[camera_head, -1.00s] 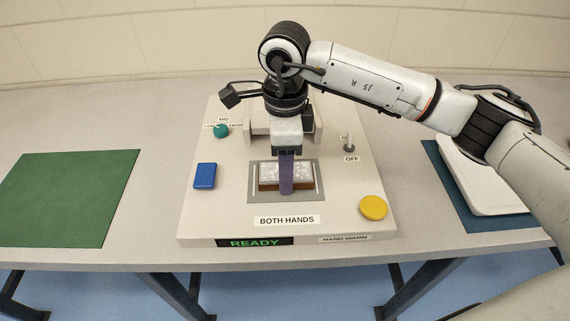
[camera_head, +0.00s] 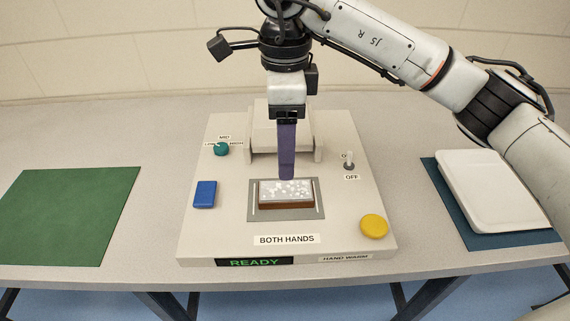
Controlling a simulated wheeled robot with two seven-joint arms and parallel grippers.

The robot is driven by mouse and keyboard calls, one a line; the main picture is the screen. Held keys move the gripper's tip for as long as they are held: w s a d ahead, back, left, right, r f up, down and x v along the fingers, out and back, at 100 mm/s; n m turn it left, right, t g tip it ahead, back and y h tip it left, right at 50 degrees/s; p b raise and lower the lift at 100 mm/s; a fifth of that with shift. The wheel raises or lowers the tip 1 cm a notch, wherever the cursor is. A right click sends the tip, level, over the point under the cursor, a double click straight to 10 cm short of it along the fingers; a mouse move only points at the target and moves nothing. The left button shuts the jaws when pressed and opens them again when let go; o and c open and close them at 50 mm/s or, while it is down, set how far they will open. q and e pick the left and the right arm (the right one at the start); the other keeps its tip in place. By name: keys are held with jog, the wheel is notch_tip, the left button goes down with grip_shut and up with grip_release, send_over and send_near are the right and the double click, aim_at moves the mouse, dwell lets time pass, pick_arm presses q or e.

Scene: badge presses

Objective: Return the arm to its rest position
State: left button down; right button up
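My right arm comes in from the right and its gripper (camera_head: 287,176) points down over the badge press (camera_head: 345,215). Its purple fingers show edge-on as one strip, so I cannot tell whether they are open or shut. The fingertips look just above and behind a brown block with a speckled white top (camera_head: 286,193). The block lies on the grey plate (camera_head: 315,212) of the press, apart from the fingers. My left gripper is not in view.
The press has a blue button (camera_head: 204,194), a yellow button (camera_head: 374,226), a teal knob (camera_head: 221,149), a toggle switch (camera_head: 348,161) and a lit READY display (camera_head: 254,262). A green mat (camera_head: 65,215) lies bare at left. A white tray (camera_head: 485,190) sits on a blue mat (camera_head: 450,210) at right.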

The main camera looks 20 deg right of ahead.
jog(key=shift+r, duration=0.95)
